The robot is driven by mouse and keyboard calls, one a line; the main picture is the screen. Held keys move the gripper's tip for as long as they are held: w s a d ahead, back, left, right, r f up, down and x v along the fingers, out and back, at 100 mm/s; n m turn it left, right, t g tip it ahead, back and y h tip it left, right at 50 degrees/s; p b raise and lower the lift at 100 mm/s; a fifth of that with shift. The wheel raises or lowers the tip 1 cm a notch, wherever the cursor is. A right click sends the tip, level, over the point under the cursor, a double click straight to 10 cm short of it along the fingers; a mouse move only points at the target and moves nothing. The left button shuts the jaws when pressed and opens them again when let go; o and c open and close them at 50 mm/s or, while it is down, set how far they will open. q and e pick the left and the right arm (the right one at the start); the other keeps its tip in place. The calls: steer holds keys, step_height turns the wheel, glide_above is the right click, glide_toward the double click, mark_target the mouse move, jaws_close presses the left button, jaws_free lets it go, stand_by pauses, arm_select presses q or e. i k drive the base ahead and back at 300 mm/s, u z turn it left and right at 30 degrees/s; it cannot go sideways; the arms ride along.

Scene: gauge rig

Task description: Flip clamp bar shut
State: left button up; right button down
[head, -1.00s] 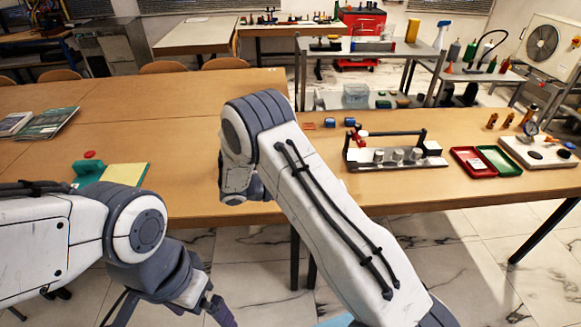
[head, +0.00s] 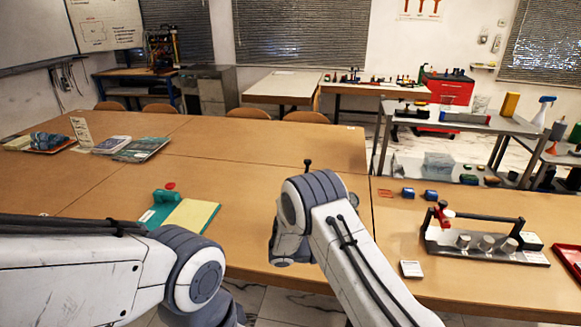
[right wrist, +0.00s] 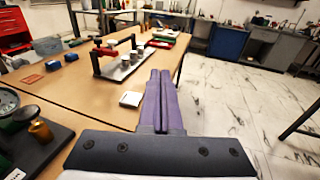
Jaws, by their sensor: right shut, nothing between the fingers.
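The clamp fixture (head: 535,259) stands on the right table, with a flat base and three silver cylinders (head: 486,243) in a row. Its dark clamp bar (head: 480,216) spans above the cylinders, near level, with a red part (head: 440,214) at the left end. I cannot tell whether the bar is latched. In the right wrist view the fixture (right wrist: 127,69) lies beyond and left of my right gripper (right wrist: 158,76), whose purple fingers are shut, empty and apart from it. In the head view neither gripper shows, only my arms.
A small white block (head: 411,269) sits in front of the fixture. A red tray (head: 570,262) is at its right, and blue blocks (head: 430,195) lie behind it. A teal object with a yellow pad (head: 190,214) lies on the left table. The middle table top is mostly clear.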

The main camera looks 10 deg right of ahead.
mark_target(307, 162)
steer(key=u, duration=0.45)
steer(key=i, duration=1.5)
steer(key=z, duration=0.05)
